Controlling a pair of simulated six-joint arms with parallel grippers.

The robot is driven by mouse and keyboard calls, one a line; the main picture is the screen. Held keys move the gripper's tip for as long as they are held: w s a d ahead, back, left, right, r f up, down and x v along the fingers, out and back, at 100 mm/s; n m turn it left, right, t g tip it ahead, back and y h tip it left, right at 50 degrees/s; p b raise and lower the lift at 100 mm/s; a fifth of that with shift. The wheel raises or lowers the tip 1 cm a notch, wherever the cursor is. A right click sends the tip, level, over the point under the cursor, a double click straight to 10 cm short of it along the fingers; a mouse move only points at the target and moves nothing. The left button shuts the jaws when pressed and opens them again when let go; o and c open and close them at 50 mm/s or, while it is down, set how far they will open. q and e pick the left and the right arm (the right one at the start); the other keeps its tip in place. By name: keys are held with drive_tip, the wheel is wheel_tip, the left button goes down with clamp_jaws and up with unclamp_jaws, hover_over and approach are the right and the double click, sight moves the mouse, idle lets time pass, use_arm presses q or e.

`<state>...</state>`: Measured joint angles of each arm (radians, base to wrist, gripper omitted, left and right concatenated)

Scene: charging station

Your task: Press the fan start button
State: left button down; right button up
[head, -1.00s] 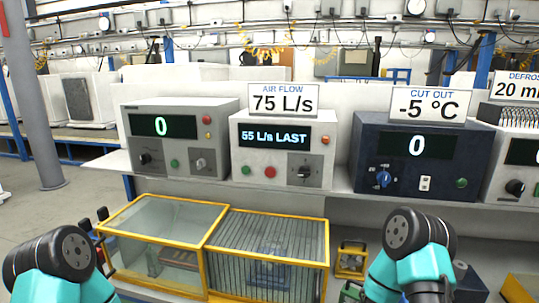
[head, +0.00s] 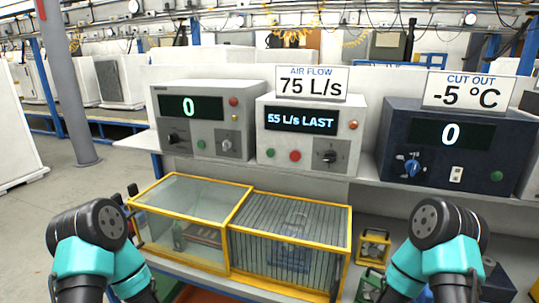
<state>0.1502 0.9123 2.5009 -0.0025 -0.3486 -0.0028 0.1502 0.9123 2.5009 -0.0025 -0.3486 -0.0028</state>
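The air flow unit (head: 307,135) is a pale box on the shelf. Its display reads "55 L/s LAST" and a "75 L/s" AIR FLOW sign (head: 312,84) stands on top. Its front has a green button (head: 270,153), a red button (head: 295,156), a dark knob (head: 329,157) and an orange-red lamp (head: 353,125). I cannot read which button is the fan start. Both my arms show low in the head view, well short of the unit, with nothing touching its buttons. My left and right grippers are not in view.
Another pale unit (head: 203,145) reading 0 stands to the left, and a dark blue unit (head: 405,140) reading 0 to the right. Below the shelf are a yellow-framed clear box (head: 188,200) and a barred cage (head: 290,225). Space before the unit's front is clear.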

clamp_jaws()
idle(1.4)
